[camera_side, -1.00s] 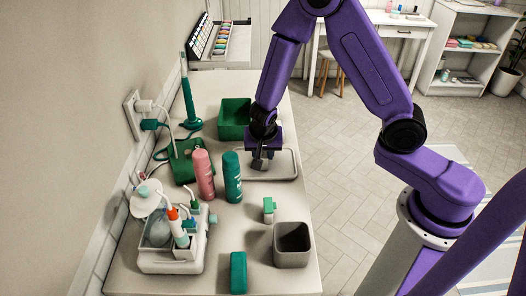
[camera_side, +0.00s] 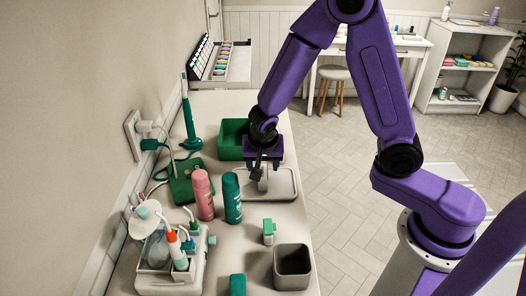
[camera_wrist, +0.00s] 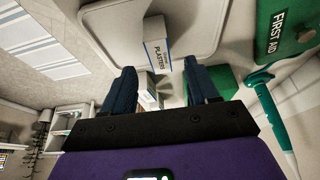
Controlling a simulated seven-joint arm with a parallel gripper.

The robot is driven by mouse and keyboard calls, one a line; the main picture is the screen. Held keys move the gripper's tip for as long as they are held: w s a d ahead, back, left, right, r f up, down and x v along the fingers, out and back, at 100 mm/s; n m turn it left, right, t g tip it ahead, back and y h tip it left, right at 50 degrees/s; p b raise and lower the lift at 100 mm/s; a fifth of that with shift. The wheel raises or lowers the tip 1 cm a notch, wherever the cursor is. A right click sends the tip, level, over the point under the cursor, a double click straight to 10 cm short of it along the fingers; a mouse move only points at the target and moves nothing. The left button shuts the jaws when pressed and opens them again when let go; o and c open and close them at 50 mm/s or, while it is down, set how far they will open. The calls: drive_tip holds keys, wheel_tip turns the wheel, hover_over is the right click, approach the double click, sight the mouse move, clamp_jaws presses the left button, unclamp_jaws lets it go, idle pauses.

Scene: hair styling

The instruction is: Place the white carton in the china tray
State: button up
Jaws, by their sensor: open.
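The white carton (camera_wrist: 157,52), marked PLASTERS with a blue edge, stands upright inside the china tray (camera_wrist: 100,22) in the wrist view. In the side view the carton (camera_side: 263,184) shows as a small white block on the pale china tray (camera_side: 286,196), directly below my gripper (camera_side: 259,166). In the wrist view my gripper (camera_wrist: 161,84) has its two dark fingers spread wide, with the carton apart from them and nothing held between them. The gripper hides part of the tray's far side in the side view.
A green box (camera_side: 232,141) stands behind the tray. Pink (camera_side: 203,195) and green (camera_side: 232,198) bottles stand close on its left. A small green-topped item (camera_side: 269,231) and a grey bin (camera_side: 292,267) are in front. A green first aid case (camera_side: 183,180) lies left.

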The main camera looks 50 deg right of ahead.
drive_tip(key=v, duration=0.6)
drive_tip(key=shift+r, duration=0.2)
drive_tip(key=shift+s, duration=0.1)
drive_tip(key=s+d+r+n+g+y, duration=0.1)
drive_tip(key=s+r+n, duration=0.1)
drive_tip(key=s+n, duration=0.8)
drive_tip(key=s+d+r+n+g+y, duration=0.2)
drive_tip(key=s+r+n, duration=0.1)
drive_tip(key=s+n, duration=0.8)
drive_tip(key=s, duration=0.3)
drive_tip(key=shift+s+d+n+y, duration=0.3)
